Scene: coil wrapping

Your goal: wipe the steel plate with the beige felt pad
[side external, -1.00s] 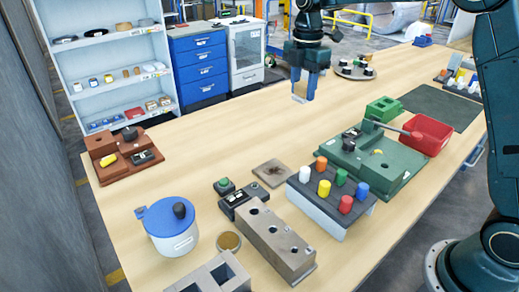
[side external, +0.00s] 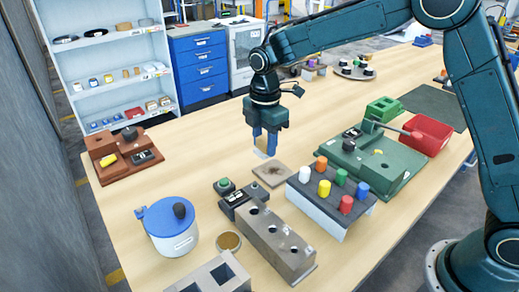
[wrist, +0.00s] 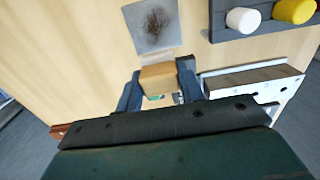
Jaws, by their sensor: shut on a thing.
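The steel plate (side external: 272,173) lies flat on the table with a dark smudge on its middle. It also shows at the top of the wrist view (wrist: 153,24). My gripper (side external: 265,152) is shut on the beige felt pad (wrist: 158,78), which sits between the two blue fingers. The pad is just behind the plate in the side view, apart from the plate in the wrist view. The lower edge of the pad shows pale below the fingertips in the side view; I cannot tell its exact height above the table.
A block with colored pegs (side external: 333,187) stands right of the plate. A small black box with buttons (side external: 243,199) and a long holed block (side external: 275,243) are in front. A blue-lidded pot (side external: 172,228) is front left. The table left of the plate is clear.

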